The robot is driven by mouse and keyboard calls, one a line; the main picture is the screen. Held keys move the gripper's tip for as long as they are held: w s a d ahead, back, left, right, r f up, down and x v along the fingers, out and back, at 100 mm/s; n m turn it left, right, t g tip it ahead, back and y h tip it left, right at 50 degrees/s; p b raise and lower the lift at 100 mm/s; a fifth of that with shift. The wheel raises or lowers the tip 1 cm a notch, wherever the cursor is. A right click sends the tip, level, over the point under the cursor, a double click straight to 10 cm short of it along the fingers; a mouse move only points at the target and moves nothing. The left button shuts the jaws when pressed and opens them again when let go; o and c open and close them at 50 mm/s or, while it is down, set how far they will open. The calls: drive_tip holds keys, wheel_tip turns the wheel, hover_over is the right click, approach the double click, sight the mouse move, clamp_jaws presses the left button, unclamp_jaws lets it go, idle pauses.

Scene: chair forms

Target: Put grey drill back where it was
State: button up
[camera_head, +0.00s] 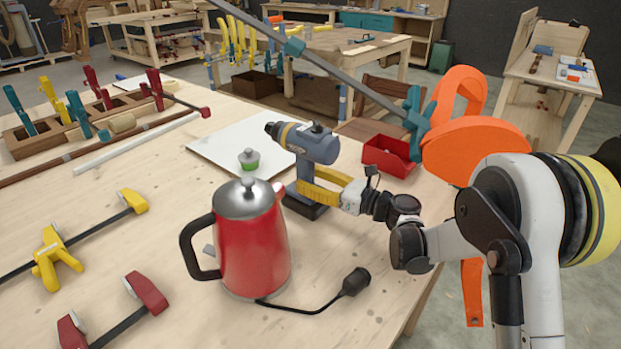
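The grey drill (312,143), with a yellow band near its chuck, is upright at the middle of the workbench, its chuck pointing left. Its dark base is low over or on the bench top; I cannot tell whether it touches. My gripper (308,180) reaches in from the right, with its yellow fingers on either side of the drill's handle, and looks shut on it. The red kettle (254,245) in front hides part of the drill's base.
A white board (220,150) with a small green-based item (249,160) lies behind the kettle. A red bin (388,157) is right of the drill. A black cord with a plug (354,282) lies in front. Clamps (52,255) and a tool rack (85,122) fill the left.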

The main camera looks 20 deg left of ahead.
drive_tip(key=shift+r, duration=0.15)
drive_tip(key=shift+r+p, duration=0.25)
drive_tip(key=shift+p, duration=0.05)
drive_tip(key=shift+r+p, duration=0.45)
drive_tip(key=shift+r, duration=0.1)
drive_tip(key=p+v, duration=0.2)
drive_tip(key=v, duration=1)
drive_tip(key=shift+f+p, duration=0.2)
drive_tip(key=shift+p, duration=0.15)
drive_tip(key=s+d+r+n+h, duration=0.6)
drive_tip(key=s+d+n+h, duration=0.2)
drive_tip(key=s+d+n, duration=0.1)
drive_tip(key=s+d+f+n+t+h, duration=0.1)
drive_tip(key=s+d+n+t+h, duration=0.1)
drive_tip(key=s+d+n+h, duration=0.7)
drive_tip(key=s+d+n, duration=0.3)
drive_tip(key=s+d, duration=0.5)
drive_tip(key=d, duration=0.2)
drive_tip(key=shift+s+f, duration=0.25)
drive_tip(key=shift+f, duration=0.15)
